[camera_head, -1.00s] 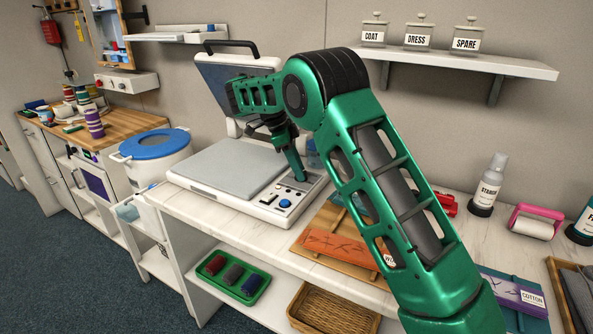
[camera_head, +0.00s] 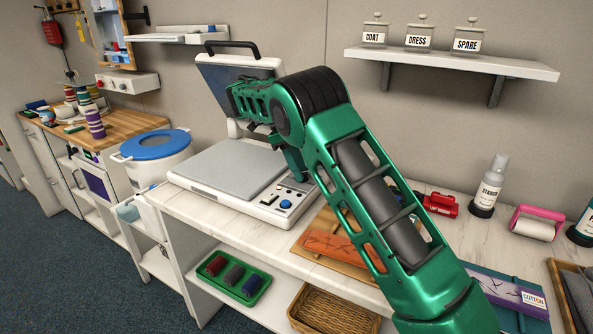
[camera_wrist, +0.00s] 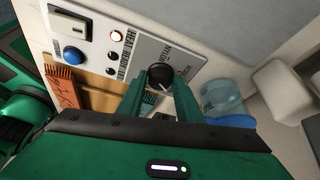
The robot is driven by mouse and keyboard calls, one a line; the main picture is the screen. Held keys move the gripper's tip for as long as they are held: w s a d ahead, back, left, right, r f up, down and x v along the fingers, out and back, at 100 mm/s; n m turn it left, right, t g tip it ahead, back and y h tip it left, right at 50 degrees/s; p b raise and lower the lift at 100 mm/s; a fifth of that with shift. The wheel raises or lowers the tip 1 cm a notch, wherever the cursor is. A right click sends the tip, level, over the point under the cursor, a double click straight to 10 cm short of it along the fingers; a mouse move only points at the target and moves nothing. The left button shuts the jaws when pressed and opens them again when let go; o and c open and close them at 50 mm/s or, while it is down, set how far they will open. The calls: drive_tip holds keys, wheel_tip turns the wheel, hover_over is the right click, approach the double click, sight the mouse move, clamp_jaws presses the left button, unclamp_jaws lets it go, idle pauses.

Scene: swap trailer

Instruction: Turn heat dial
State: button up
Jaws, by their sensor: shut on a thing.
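The heat dial (camera_wrist: 160,75) is a dark round knob with a pale pointer mark on the press's grey control panel (camera_wrist: 150,45). In the wrist view my gripper (camera_wrist: 160,85) is shut on the dial, one green finger on each side. In the head view my gripper (camera_head: 298,172) reaches down to the right part of the press panel, and the dial is hidden there. The white heat press (camera_head: 225,180) stands on the counter with its upper platen (camera_head: 235,85) raised. A blue button (camera_wrist: 73,56) and a lit lamp (camera_wrist: 116,36) show on the panel.
Right of the press lie a wooden board with orange cloth (camera_head: 335,247) and a red object (camera_head: 437,204). In the wrist view a clear blue container (camera_wrist: 222,100) stands close beside the panel. A white tub with blue lid (camera_head: 155,145) is left of the press.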

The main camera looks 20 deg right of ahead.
drive_tip(key=o, duration=1)
drive_tip(key=shift+w+d, duration=0.15)
drive_tip(key=shift+o, duration=0.2)
drive_tip(key=shift+r, duration=0.15)
drive_tip(key=shift+w+a+r, duration=0.2)
drive_tip(key=shift+a+r, duration=0.15)
drive_tip(key=shift+r, duration=0.1)
drive_tip(key=w+a, duration=0.2)
drive_tip(key=a, duration=0.1)
drive_tip(key=w+a, duration=0.2)
drive_tip(key=a, duration=0.2)
drive_tip(key=w+a, duration=0.2)
drive_tip(key=a, duration=0.1)
drive_tip(key=shift+a, duration=0.15)
